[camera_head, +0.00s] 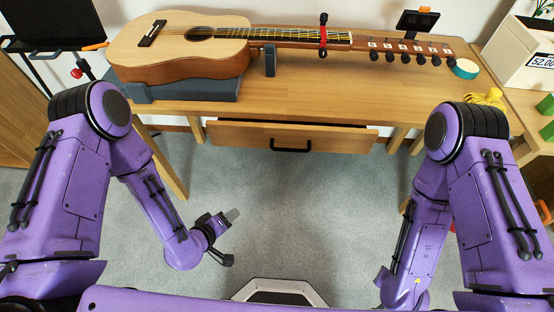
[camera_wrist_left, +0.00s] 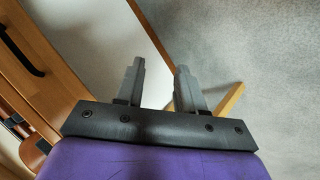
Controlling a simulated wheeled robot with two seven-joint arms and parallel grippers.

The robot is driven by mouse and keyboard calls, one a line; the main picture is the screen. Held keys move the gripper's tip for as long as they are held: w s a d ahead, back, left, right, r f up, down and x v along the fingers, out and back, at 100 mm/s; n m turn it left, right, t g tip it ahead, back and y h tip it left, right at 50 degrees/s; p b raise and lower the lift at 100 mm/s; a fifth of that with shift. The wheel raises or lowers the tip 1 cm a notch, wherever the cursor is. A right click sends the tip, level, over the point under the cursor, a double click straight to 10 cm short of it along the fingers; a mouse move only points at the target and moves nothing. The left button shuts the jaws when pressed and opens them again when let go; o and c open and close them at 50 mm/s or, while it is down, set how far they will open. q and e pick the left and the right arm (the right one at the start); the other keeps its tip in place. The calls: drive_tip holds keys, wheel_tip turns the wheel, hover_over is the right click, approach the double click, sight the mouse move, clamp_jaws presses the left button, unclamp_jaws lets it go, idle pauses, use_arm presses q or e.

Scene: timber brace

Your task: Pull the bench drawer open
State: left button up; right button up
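The wooden bench drawer (camera_head: 232,134) sits under the front edge of the bench, with a black bar handle (camera_head: 291,147) in the middle of its front. A dark gap shows along the top of the drawer front, which seems to stand slightly out. My left gripper (camera_head: 232,237) is over the floor, in front of and below the drawer, apart from the handle. In the left wrist view its two fingers (camera_wrist_left: 160,66) are spread with nothing between them. A wooden front with a dark handle (camera_wrist_left: 22,45) shows at upper left there. My right gripper is out of sight.
On the bench (camera_head: 330,110) a guitar (camera_head: 180,52) lies on a dark support (camera_head: 195,90), its neck reaching right. A round teal-topped tin (camera_head: 465,69) and a yellow item (camera_head: 486,97) are at the right. Bench legs (camera_head: 165,165) flank clear grey floor (camera_head: 300,215).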

use_arm(q)
drive_tip(key=w+d+r+t+h+b, duration=0.2)
drive_tip(key=w+d+r+h, duration=0.3)
drive_tip(key=w+d, duration=0.3)
drive_tip(key=w+d+r+t+h+b, duration=0.2)
drive_tip(key=w+d+r+h, duration=0.3)
drive_tip(key=w+d, duration=0.3)
drive_tip(key=shift+w+d+r+t, duration=0.25)
drive_tip(key=shift+w+r+t, duration=0.15)
drive_tip(key=shift+w, duration=0.15)
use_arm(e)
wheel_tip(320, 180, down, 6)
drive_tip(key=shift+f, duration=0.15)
use_arm(q)
clamp_jaws()
